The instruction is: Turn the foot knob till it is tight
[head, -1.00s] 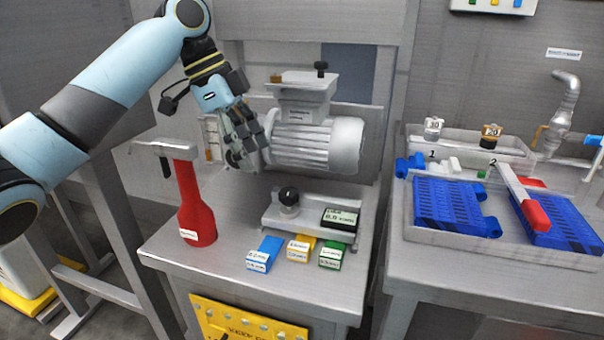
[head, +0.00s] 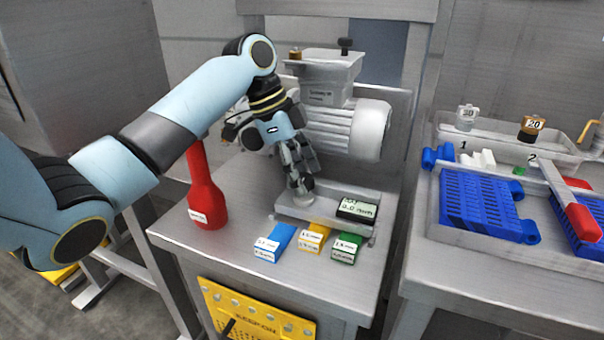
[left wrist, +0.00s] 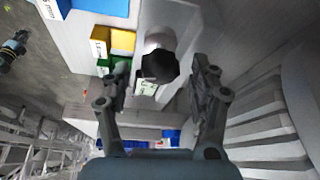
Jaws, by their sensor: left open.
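The foot knob (left wrist: 158,66) has a black top on a round silver base, and stands on a grey metal plate (head: 330,212). In the left wrist view it appears between the two fingers of my left gripper (left wrist: 160,82), with space on both sides. The gripper is open and holds nothing. A small display (head: 357,208) sits on the plate right of the knob.
A finned grey motor (head: 345,128) stands close behind the plate. Blue (head: 275,242), yellow (head: 314,238) and green (head: 345,247) blocks lie in front. Blue racks (head: 482,205) are on the right bench.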

